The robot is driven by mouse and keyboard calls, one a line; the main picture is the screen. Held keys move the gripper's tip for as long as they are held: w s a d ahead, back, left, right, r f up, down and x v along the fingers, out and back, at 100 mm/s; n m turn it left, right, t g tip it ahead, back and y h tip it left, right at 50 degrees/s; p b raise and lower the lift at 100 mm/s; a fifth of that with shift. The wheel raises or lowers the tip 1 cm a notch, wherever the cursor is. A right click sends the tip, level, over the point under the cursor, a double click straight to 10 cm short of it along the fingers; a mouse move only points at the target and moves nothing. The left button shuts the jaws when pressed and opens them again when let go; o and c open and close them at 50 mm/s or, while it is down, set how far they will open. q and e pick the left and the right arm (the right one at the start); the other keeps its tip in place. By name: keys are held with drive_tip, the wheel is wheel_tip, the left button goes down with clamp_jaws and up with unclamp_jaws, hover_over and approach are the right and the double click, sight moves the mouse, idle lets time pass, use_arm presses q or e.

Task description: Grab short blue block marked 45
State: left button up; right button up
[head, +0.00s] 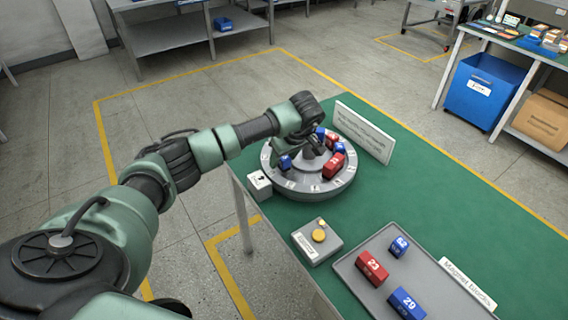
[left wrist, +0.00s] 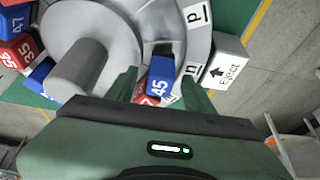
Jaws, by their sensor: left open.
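The short blue block marked 45 (left wrist: 160,78) sits on the grey round hub (left wrist: 118,22). In the left wrist view it lies between the two fingers of my left gripper (left wrist: 160,92), which is open. A red block (left wrist: 139,92) shows partly beside the blue one, close to the left finger. In the head view my left arm reaches over the hub (head: 312,190), and a blue block (head: 285,162) shows at its near left side. The fingertips are hard to make out there. My right gripper is not in view.
More red blocks (head: 333,166) and blue blocks stand around the hub's central post. A white Eject box (head: 258,184) is beside the hub, a sign (head: 364,132) behind it. A tray (head: 375,312) with red and blue blocks lies at the front right of the green table.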

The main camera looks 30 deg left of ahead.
use_arm(q)
clamp_jaws()
drive_tip(key=shift+r, duration=0.1)
